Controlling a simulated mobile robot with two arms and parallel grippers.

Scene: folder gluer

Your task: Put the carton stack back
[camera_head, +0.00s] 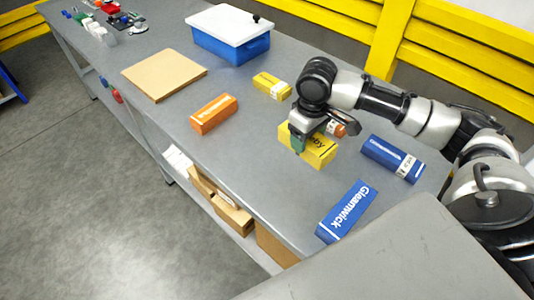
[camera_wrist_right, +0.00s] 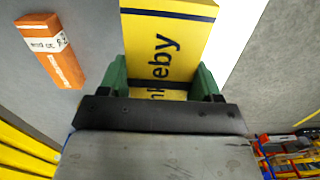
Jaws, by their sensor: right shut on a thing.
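My right gripper (camera_head: 298,140) is shut on a yellow carton stack (camera_head: 318,155) with dark lettering. In the right wrist view the stack (camera_wrist_right: 165,40) sits between the green fingertips (camera_wrist_right: 160,82), with lettering ending in "eby" and dark bands. Its lower side is hidden, and I cannot tell whether it touches the table. My left gripper is not in view.
On the grey table (camera_head: 255,130) lie an orange carton (camera_head: 214,114), a smaller yellow carton (camera_head: 272,86), and two blue cartons (camera_head: 392,159) (camera_head: 346,211). An orange piece with a white label (camera_wrist_right: 50,48) lies beside the gripper. Further back are a tan board (camera_head: 164,75) and a lidded blue bin (camera_head: 230,42).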

